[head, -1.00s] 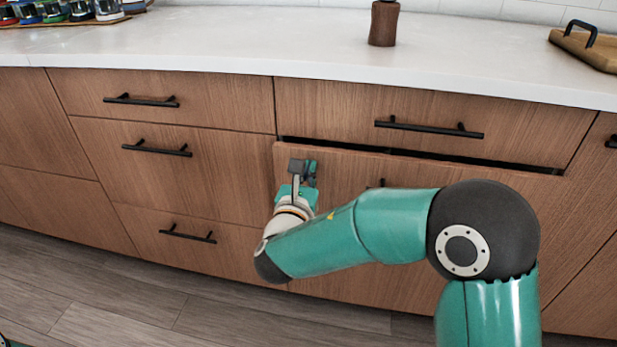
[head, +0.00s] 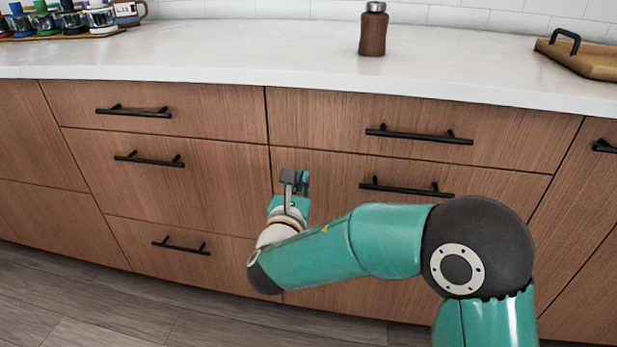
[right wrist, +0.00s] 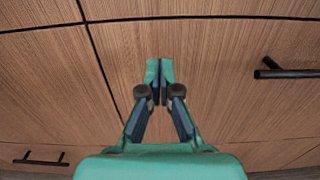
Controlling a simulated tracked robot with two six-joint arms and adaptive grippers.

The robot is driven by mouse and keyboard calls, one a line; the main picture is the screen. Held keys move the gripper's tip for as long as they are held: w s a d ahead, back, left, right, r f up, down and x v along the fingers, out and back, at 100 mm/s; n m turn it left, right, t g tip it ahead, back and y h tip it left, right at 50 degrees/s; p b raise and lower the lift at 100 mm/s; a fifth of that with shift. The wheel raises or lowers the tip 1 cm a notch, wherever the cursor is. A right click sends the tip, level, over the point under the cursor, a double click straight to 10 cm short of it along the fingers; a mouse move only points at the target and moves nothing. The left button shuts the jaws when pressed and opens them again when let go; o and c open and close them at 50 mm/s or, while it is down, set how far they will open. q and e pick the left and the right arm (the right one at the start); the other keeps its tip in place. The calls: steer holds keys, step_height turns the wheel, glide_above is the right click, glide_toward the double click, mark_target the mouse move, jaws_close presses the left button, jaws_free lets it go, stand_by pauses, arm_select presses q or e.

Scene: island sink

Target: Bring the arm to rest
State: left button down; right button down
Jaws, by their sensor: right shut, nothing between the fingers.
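My right gripper (head: 293,182) is in front of the wooden cabinet, near the upper left corner of the middle right drawer (head: 325,175). In the right wrist view its fingers (right wrist: 160,80) are together and nothing is between them. It looks apart from the black handle (head: 405,188) of that drawer, which lies to its right and also shows in the right wrist view (right wrist: 285,74). The drawer front looks flush with the cabinet. My teal right arm covers the drawer's lower part. My left gripper is not in view.
A white counter (head: 240,50) runs above the drawers. On it stand a brown bottle (head: 373,32), a wooden tray (head: 580,65) with a black handle, and several jars (head: 75,20) at the far left. The left drawers (head: 160,107) look shut. Grey wood floor (head: 100,300) lies below.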

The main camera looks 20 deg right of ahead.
steer(key=p+v, duration=0.2)
steer(key=v, duration=0.7)
steer(key=s+d+f+m+g+y, duration=0.15)
steer(key=s+f+g, duration=0.3)
steer(key=f, duration=0.45)
steer(key=s+d+f+m+g+y, duration=0.1)
steer(key=s+d+f+m+g, duration=0.25)
steer(key=f, duration=0.55)
steer(key=s+d+f+m+g+y, duration=0.1)
steer(key=s+f+m+g, duration=0.1)
steer(key=s+f+g, duration=0.55)
steer(key=s+a+f+m+g+y, duration=0.3)
steer(key=s+a+f+m+y, duration=0.4)
steer(key=s+f+m, duration=0.3)
step_height(320, 180, down, 5)
steer(key=w+a+m+t+y, duration=0.2)
steer(key=m+t+y, duration=0.1)
steer(key=m, duration=1.1)
step_height(320, 180, up, 35)
steer(key=p, duration=3.6)
steer(key=shift+w+d+r+m+t, duration=0.25)
steer(key=shift+w+d+m+t, duration=0.1)
steer(key=shift+w+d+m, duration=0.1)
